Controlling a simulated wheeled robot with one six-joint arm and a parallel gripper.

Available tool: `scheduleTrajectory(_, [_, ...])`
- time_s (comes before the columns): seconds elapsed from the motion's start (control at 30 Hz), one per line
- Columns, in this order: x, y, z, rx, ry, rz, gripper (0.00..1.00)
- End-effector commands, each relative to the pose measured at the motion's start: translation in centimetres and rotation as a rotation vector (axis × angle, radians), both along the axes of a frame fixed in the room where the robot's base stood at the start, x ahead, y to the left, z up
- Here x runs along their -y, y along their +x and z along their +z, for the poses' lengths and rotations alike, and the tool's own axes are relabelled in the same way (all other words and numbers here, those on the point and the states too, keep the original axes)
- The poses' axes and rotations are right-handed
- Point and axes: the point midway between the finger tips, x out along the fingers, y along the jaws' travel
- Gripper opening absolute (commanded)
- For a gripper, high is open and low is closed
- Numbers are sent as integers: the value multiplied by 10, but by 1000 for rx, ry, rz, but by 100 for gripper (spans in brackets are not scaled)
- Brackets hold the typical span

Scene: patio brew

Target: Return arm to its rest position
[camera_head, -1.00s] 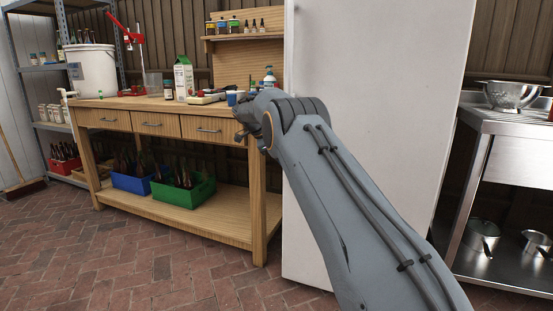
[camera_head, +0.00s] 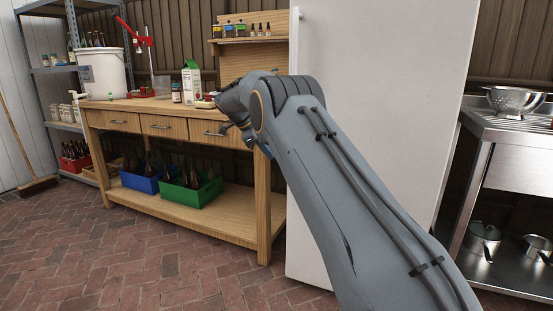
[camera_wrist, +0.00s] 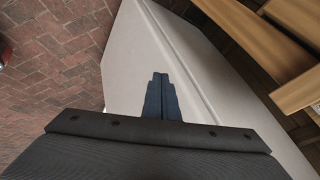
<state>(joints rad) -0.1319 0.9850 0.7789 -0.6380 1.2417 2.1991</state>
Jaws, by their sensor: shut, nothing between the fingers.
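My arm reaches up from the lower right in the head view, bent at a joint in front of the white fridge (camera_head: 380,90). Part of the wrist shows left of that joint, in front of the wooden workbench (camera_head: 160,209); the fingertips are hard to make out there. In the wrist view my gripper (camera_wrist: 158,80) is shut and empty, its dark fingers together in front of the fridge's pale surface (camera_wrist: 125,60). No object is in its grasp.
The workbench holds a white bucket (camera_head: 103,72), a red bottle capper (camera_head: 140,45) and a milk carton (camera_head: 191,80). Blue (camera_head: 140,183) and green (camera_head: 190,194) bottle crates sit on its lower shelf. A steel sink unit (camera_head: 510,150) stands right.

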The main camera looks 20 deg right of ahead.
Motion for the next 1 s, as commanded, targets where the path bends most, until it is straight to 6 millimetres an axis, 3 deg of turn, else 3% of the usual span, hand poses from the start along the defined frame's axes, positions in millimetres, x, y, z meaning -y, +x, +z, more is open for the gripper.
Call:
scheduleTrajectory(0.27, [-20, -12, 16, -41, 6, 64, 0])
scheduleTrajectory(0.37, [-42, -32, 21, -120, 16, 192, 0])
scheduleTrajectory(0.47, [-71, -66, 26, -224, 30, 379, 0])
scheduleTrajectory(0.6, [-110, -126, 29, -363, 48, 657, 0])
scheduleTrajectory(0.77, [-145, -205, 28, -492, 64, 975, 0])
scheduleTrajectory(1.0, [-178, -343, 14, -634, 74, 1446, 0])
